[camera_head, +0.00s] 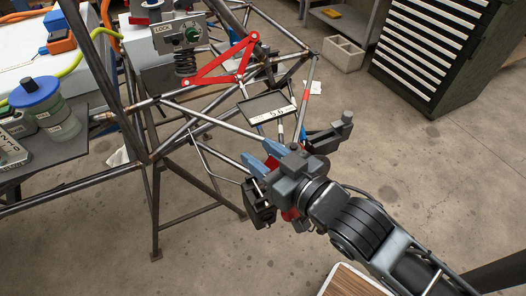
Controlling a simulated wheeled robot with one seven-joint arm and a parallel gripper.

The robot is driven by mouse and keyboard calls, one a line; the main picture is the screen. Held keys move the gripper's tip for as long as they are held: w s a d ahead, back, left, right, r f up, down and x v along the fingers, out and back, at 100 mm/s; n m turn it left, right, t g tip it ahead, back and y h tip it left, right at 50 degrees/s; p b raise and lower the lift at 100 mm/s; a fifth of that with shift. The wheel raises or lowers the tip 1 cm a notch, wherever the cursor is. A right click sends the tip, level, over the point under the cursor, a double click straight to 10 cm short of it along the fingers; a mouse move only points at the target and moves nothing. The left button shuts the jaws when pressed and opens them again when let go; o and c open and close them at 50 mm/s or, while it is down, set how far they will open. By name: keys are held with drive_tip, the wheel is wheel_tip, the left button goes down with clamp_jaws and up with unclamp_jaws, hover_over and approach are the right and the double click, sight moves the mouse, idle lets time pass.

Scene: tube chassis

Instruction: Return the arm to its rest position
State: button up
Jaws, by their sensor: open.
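My gripper (262,164) is at the centre right, at the end of my arm, which reaches in from the lower right. Its blue-tipped fingers are apart and point up and to the left, toward the tube chassis (205,112). I see nothing held between them. From this angle the gripper overlaps the lower right tubes of the chassis, and I cannot tell how far apart they are.
A dark drawer cabinet (438,62) stands at the upper right, with a concrete block (344,54) beside it. A red triangular link (222,64) and a small labelled tray (267,107) are on the chassis. A jar with a blue lid (43,105) stands at left. Floor is open at right.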

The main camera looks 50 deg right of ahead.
idle(0.3)
drive_tip(key=s+a+n+y, duration=0.1)
drive_tip(key=s+a, duration=0.2)
drive_tip(key=s, duration=0.7)
drive_tip(key=s+a+r+n+g+y, duration=0.1)
drive_tip(key=s+a+y, duration=0.1)
drive_tip(key=s, duration=0.9)
drive_tip(key=shift+s+a+r, duration=0.2)
drive_tip(key=shift+a+r, duration=0.1)
drive_tip(key=shift+a, duration=0.45)
